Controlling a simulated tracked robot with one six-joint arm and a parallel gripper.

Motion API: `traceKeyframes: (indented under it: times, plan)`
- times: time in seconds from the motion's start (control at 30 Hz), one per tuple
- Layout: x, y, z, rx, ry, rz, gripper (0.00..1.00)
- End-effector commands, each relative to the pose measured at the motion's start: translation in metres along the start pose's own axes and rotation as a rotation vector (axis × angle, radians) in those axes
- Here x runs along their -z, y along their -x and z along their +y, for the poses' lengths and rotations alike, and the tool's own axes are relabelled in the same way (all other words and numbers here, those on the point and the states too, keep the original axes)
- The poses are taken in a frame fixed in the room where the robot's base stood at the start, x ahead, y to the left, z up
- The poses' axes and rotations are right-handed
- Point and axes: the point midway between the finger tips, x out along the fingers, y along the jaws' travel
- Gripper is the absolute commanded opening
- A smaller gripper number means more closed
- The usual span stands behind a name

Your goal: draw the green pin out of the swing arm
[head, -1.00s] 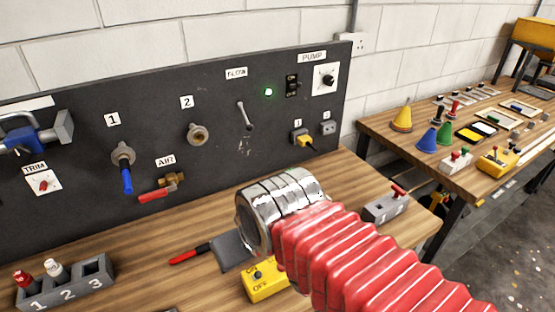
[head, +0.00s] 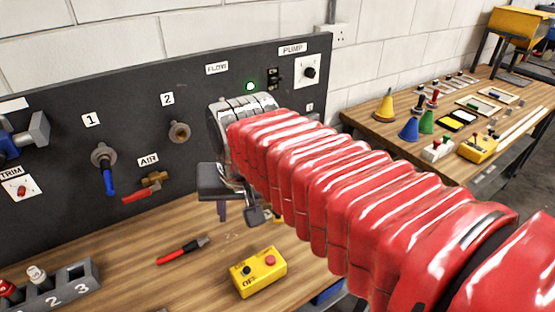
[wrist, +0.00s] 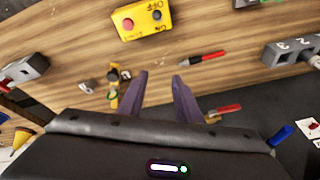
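My gripper (head: 238,211) hangs in front of the dark panel, above the workbench. In the wrist view my gripper (wrist: 160,76) shows two purple fingers, apart, with nothing between them. In that view a small upright yellow piece (wrist: 113,78) with dark parts stands just left of the fingers, not touching them as far as I can see. A small green spot (wrist: 112,96) shows at its lower part. This may be the swing arm with the green pin, but it is too small to be sure. In the head view my red-sleeved arm mostly hides that area.
The panel (head: 60,140) carries a red-handled AIR valve (head: 148,190) and a blue-handled valve (head: 108,175). A numbered grey rack (head: 60,290) stands at left.

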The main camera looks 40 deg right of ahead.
Motion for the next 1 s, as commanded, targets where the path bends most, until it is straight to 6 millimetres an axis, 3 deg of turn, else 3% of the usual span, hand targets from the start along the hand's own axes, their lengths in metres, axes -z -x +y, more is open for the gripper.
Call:
traceKeyframes:
  times: [0.37, 0.6, 0.8, 1.0]
  plan:
    - [0.078, -0.016, 0.036, -0.114, -0.507, -0.118, 0.31]
    - [0.121, -0.036, 0.070, -0.198, -0.827, -0.177, 0.31]
    - [0.147, -0.053, 0.100, -0.264, -1.052, -0.214, 0.31]
    - [0.157, -0.059, 0.112, -0.292, -1.143, -0.226, 0.31]
